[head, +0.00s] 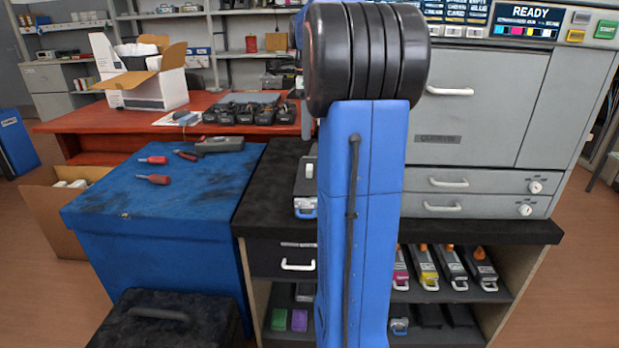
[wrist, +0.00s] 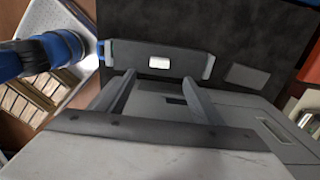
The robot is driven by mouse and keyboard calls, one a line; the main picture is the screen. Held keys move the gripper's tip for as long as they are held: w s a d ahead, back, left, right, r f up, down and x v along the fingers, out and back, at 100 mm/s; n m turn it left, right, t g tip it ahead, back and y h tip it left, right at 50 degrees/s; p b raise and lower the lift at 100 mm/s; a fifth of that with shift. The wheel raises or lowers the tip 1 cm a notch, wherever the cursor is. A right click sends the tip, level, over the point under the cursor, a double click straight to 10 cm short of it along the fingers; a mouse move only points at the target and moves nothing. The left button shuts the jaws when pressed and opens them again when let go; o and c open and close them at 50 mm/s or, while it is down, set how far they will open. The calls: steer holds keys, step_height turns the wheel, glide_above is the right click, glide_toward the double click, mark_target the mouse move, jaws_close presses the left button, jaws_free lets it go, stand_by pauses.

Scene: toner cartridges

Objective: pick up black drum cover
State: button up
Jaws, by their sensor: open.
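My gripper (wrist: 157,82) shows in the wrist view as two grey fingers, apart, with no object clearly held between them. In the head view my blue arm hides it. Dark flat pieces lie on the lower shelf (head: 458,314) at the right in the head view. They could be drum covers, but they are too small to tell. A grey unit (head: 305,190) with a blue end lies on the black counter, partly hidden by my arm. In the wrist view, a grey bar-shaped part (wrist: 135,56) with a white patch lies just beyond the fingertips.
The black counter (head: 280,180) stands between a blue chest (head: 190,190) and the grey printer (head: 470,100). Toner cartridges (head: 424,268) stand on the upper shelf below it. A red table (head: 95,125) behind bears several black units (head: 240,113). A black case (head: 165,325) sits in front.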

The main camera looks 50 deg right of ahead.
mark_target(308, 167)
step_height(308, 167, down, 14)
steer(key=shift+r, duration=0.1)
steer(key=c, duration=1.2)
